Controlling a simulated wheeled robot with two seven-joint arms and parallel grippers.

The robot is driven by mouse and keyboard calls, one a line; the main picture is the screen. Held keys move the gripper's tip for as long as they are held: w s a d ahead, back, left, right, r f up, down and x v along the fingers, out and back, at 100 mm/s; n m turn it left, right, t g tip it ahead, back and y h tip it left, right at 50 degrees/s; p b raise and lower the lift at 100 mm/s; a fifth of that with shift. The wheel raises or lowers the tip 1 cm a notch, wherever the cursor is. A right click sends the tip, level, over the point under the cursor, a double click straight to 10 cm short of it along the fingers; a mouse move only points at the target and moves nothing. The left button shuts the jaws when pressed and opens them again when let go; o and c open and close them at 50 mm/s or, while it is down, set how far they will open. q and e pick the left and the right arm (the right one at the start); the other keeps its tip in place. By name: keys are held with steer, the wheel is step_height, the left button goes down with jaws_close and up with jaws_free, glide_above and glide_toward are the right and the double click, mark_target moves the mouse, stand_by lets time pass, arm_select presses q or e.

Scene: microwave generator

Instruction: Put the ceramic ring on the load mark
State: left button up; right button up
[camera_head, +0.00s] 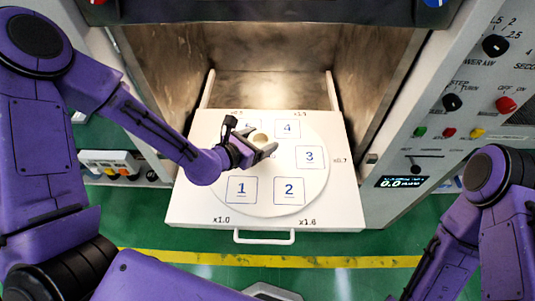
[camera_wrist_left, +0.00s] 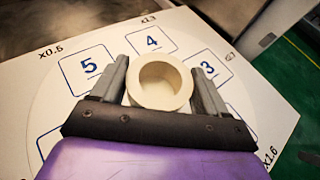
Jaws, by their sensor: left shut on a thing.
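The cream ceramic ring (camera_wrist_left: 160,82) sits between the two grey fingers of my left gripper (camera_wrist_left: 162,86), with its round opening facing up. The fingers touch it from both sides. In the head view the ring (camera_head: 260,138) shows partly behind my left gripper (camera_head: 266,152), over the middle of the white turntable disc (camera_head: 265,198). Whether it rests on the disc or hangs just above it, I cannot tell. The numbered squares 1, 2, 3 and 4 show around it, and 5 shows in the wrist view. No mark labelled load is readable. My right gripper is out of view.
The disc lies on a white pulled-out tray (camera_head: 345,212) with a front handle (camera_head: 264,238) and printed factors at its edges. The metal cavity (camera_head: 270,60) is open behind. A control panel (camera_head: 470,110) with knobs and a display stands at the right.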

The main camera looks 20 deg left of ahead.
arm_select(q)
steer(key=shift+w+d+f, duration=0.45)
steer(key=shift+w+f, duration=0.05)
steer(key=shift+f, duration=0.3)
steer(key=shift+d+f, duration=0.15)
steer(key=shift+f, duration=0.1)
steer(key=f, duration=0.1)
steer(key=f+p, duration=0.1)
steer(key=f, duration=0.1)
steer(key=shift+s+d, duration=0.1)
steer(key=shift+d, duration=0.15)
steer(key=shift+w+f, duration=0.25)
steer(key=shift+s+f, duration=0.1)
steer(key=shift+f, duration=0.05)
steer(key=o, duration=0.9)
steer(key=shift+o, duration=1.1)
